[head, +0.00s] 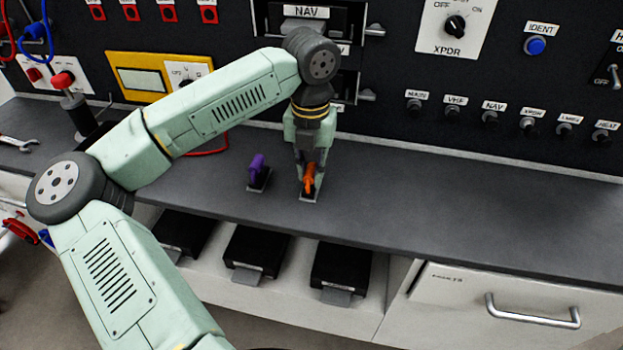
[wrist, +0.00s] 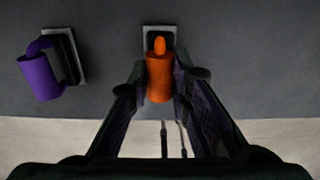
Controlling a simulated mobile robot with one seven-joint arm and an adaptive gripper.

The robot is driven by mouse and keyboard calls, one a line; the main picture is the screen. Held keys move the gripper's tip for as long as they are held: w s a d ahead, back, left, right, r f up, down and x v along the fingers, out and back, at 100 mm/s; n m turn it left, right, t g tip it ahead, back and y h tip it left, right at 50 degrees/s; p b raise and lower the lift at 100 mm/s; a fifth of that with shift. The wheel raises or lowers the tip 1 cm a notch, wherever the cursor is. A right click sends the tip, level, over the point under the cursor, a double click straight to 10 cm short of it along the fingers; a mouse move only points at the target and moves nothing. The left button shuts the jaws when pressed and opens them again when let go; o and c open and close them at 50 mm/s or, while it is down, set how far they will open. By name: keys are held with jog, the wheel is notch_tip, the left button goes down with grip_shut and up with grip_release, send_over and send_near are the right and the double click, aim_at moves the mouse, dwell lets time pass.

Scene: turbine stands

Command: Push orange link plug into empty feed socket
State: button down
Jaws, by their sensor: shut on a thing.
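The orange link plug (head: 309,178) stands at a small grey-rimmed base (head: 310,198) on the dark bench top. In the wrist view the orange plug (wrist: 159,78) sits between my two fingers, with the pale rim of its base (wrist: 147,31) showing behind it. My gripper (head: 310,170) points down and is shut on the orange plug. I cannot tell whether the plug is seated in that base or just above it. No socket that I can make out as the empty feed socket shows clearly in either view.
A purple plug (head: 257,168) stands in a similar base left of the orange one; it also shows in the wrist view (wrist: 40,77). The black panel (head: 400,80) with switches and knobs rises behind. The bench top (head: 450,200) to the right is clear. A drawer handle (head: 532,318) is below.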

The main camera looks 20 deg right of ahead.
aim_at(311, 169)
jog(key=shift+r, duration=0.2)
jog(key=shift+r, duration=0.3)
jog(key=shift+r+p, duration=0.25)
jog(key=shift+p, duration=0.05)
jog(key=shift+r, duration=0.75)
